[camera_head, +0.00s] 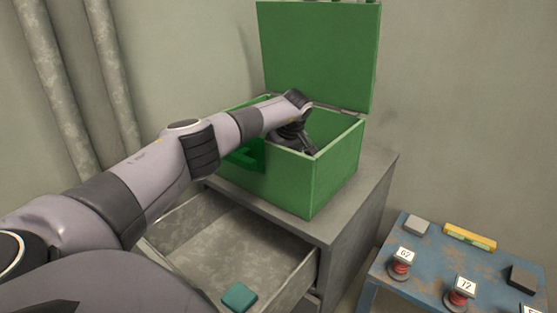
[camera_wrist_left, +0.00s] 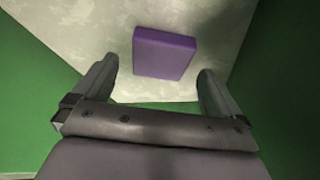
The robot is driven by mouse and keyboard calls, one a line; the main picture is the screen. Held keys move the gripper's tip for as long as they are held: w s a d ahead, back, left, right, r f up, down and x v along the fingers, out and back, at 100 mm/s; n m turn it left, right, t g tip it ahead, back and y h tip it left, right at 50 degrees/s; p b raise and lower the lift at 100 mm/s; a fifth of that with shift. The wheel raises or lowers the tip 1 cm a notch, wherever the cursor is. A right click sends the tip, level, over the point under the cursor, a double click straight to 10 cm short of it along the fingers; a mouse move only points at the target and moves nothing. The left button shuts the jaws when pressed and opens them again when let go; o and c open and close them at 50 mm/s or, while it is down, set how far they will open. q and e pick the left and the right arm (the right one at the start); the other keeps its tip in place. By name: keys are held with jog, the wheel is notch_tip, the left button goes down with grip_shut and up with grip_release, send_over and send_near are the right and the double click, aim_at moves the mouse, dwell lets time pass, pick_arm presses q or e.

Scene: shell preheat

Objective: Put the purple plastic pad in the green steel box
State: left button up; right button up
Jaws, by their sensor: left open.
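The green steel box (camera_head: 335,178) stands on the grey cabinet with its lid (camera_head: 318,55) up. My left gripper (camera_head: 303,145) reaches down inside the box; its tips are partly hidden by the walls in the head view. In the left wrist view the gripper (camera_wrist_left: 158,70) is open, with green walls on both sides. The purple plastic pad (camera_wrist_left: 163,53) shows beyond and between the fingertips, over the pale grey box floor (camera_wrist_left: 95,25), with a gap to each finger. The pad is hidden in the head view. My right gripper is out of view.
The cabinet's drawer (camera_head: 215,240) is pulled open below the box, with a teal pad (camera_head: 239,297) in it. A blue worn table (camera_head: 430,262) at the right holds a yellow level-like item (camera_head: 470,237), grey blocks and weights with number tags (camera_head: 401,266).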

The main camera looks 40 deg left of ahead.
pick_arm(q)
jog(key=p+v, duration=0.3)
jog(key=v, duration=0.6)
jog(key=shift+r, duration=0.4)
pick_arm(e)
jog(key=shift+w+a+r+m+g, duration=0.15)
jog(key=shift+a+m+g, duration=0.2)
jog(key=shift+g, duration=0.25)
pick_arm(q)
jog(key=shift+s+d, duration=0.1)
